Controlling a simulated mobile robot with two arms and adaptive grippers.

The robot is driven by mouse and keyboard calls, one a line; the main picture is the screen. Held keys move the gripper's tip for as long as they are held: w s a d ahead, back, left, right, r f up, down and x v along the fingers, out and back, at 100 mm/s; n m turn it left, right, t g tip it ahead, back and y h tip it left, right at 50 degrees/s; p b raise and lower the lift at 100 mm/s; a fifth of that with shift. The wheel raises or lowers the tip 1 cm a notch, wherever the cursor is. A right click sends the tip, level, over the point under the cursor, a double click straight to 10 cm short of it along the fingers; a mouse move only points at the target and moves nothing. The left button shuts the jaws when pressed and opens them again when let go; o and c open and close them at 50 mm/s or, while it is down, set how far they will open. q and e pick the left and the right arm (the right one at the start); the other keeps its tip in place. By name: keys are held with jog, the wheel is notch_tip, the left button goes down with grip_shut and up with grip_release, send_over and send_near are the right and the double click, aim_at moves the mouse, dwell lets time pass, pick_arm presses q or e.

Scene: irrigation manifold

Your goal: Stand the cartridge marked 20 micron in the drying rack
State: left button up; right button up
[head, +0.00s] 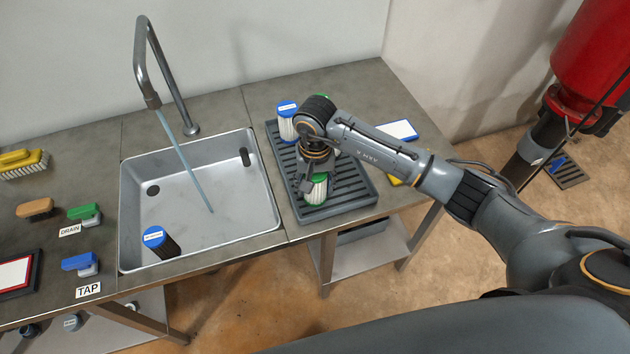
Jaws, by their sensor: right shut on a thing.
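My right gripper (314,172) reaches down over the grey slatted drying rack (345,200) and is shut on a white cartridge with a green cap (317,191). That cartridge is upright, at the rack's front part; I cannot tell whether its base touches the rack. A white cartridge with a blue cap (287,122) stands at the rack's back left corner. A bit of green shows behind my arm's wrist. The cap labels are too small to read. My left gripper is out of view.
Water runs from the tall tap (170,75) into the sink (205,220). Green drain and blue tap handles (80,262) stand left of it, near a brush (22,163) and sponge (36,208). A blue-edged white card (399,130) lies right of the rack.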

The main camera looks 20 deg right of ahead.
jog(key=shift+f+b, duration=0.2)
jog(key=shift+b, duration=0.1)
jog(key=o, duration=1.3)
jog(key=shift+c, duration=0.2)
jog(key=shift+r, duration=0.2)
jog(key=shift+r, duration=0.2)
notch_tip(320, 180, up, 11)
jog(key=shift+f+b, duration=0.2)
jog(key=shift+b, duration=1.05)
jog(key=shift+r, duration=0.5)
